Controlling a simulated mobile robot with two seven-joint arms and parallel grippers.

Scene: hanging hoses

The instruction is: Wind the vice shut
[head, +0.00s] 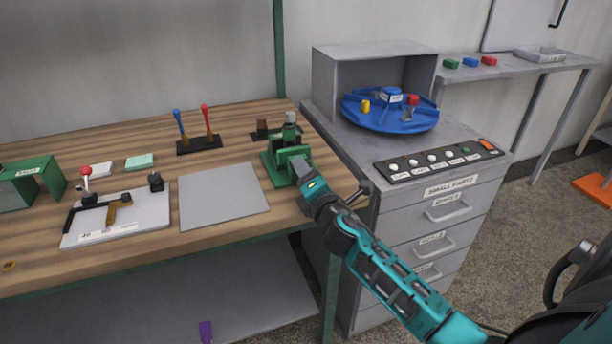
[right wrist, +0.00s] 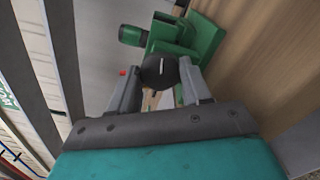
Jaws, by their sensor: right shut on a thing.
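The green vice (head: 280,168) stands at the right front corner of the wooden bench. A part with a pale grey top (head: 290,118) stands upright at the vice's far side; I cannot tell if the jaws touch it. My right gripper (head: 304,183) reaches in from the lower right to the front of the vice. In the right wrist view, its fingers (right wrist: 160,82) are closed on the dark round vice handle (right wrist: 158,70), with the green vice body (right wrist: 203,40) just beyond. The gap between the vice jaws is not clear. My left gripper is not in view.
A grey plate (head: 224,196) lies left of the vice. Two levers (head: 198,143) and a dark brown block (head: 262,128) stand behind. A grey drawer cabinet (head: 400,230) stands close on the right, with a blue turntable (head: 372,121) on top.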

